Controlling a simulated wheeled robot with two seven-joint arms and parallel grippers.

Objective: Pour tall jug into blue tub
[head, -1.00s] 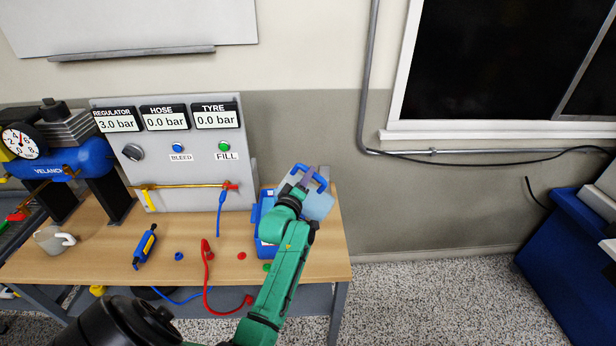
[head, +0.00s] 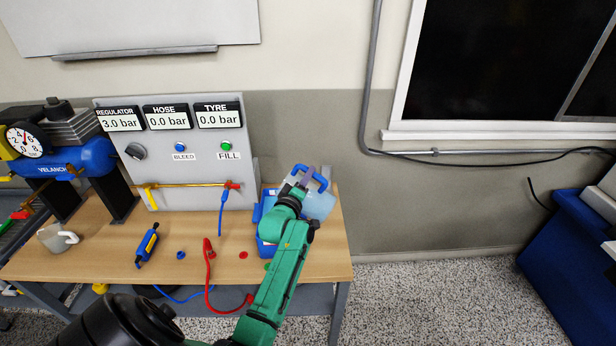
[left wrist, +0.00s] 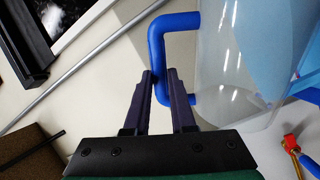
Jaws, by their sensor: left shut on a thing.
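The tall jug (head: 319,206) is clear with a blue handle (head: 321,178). It is tilted over the right end of the bench, beside and partly above the blue tub (head: 265,249). My left gripper (head: 299,188) is shut on the handle, and its arm hides part of the tub. In the left wrist view the two fingers (left wrist: 161,88) close around the blue handle (left wrist: 156,48), next to the clear jug wall (left wrist: 222,75). A pale blue area shows through the jug, but I cannot tell whether liquid is leaving it. My right gripper is not in view.
A red hose (head: 209,265), a blue tool (head: 147,245) and a grey mug (head: 54,238) lie left of the tub.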

